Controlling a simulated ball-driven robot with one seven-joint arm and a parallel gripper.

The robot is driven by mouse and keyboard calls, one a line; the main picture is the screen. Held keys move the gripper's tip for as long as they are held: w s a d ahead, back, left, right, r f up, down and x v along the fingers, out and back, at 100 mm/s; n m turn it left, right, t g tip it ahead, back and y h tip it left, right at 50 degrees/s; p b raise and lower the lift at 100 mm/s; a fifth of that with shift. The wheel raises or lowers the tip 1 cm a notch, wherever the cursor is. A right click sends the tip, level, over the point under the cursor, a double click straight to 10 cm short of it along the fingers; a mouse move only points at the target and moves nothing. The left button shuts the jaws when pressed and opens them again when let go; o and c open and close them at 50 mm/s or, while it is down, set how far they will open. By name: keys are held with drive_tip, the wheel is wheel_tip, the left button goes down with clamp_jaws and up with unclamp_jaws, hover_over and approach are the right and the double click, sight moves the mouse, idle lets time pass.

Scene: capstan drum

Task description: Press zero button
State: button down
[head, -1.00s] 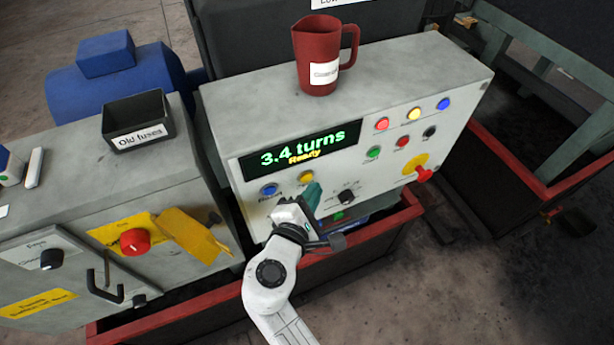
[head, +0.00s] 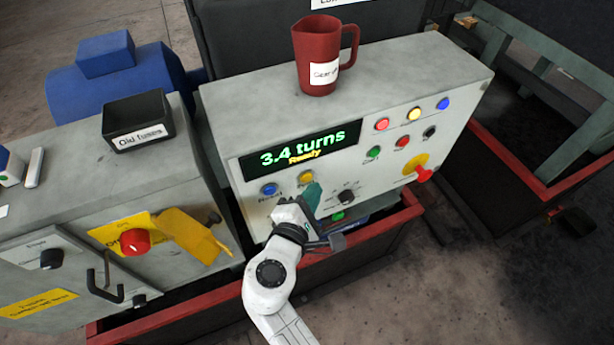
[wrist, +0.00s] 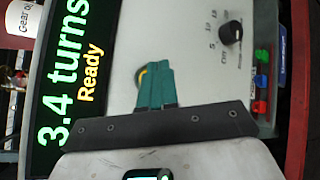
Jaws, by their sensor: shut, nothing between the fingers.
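The grey control panel (head: 250,210) has a dark display (head: 300,150) reading "3.4 turns" and "Ready". A yellow button (head: 306,177) sits below the display, right of a blue button (head: 269,189); I cannot read a zero label on either. My gripper (head: 313,190) is shut and empty, its teal fingers just below the yellow button in the head view. In the wrist view the closed fingers (wrist: 154,78) overlap the yellow button (wrist: 139,76), leaving only part of its edge showing. I cannot tell whether they touch it.
A black knob (head: 347,197) is right of my gripper. More coloured buttons and a red mushroom button (head: 424,175) are further right. A red jug (head: 317,60) stands on top. A grey cabinet (head: 60,190) with a red knob (head: 135,241) is at left.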

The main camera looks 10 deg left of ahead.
drive_tip(key=shift+w, duration=0.1)
drive_tip(key=shift+w+a, duration=0.25)
drive_tip(key=shift+w+a, duration=0.2)
drive_tip(key=shift+w, duration=0.15)
idle(1.0)
drive_tip(key=shift+s, duration=0.1)
drive_tip(key=shift+s+d, duration=0.45)
drive_tip(key=shift+s, duration=0.15)
drive_tip(key=shift+s+d+p, duration=0.6)
drive_tip(key=shift+s+d, duration=0.1)
drive_tip(key=shift+s, duration=0.35)
drive_tip(key=shift+s+d+p, duration=0.55)
drive_tip(key=shift+s+d, duration=0.15)
drive_tip(key=shift+s, duration=0.35)
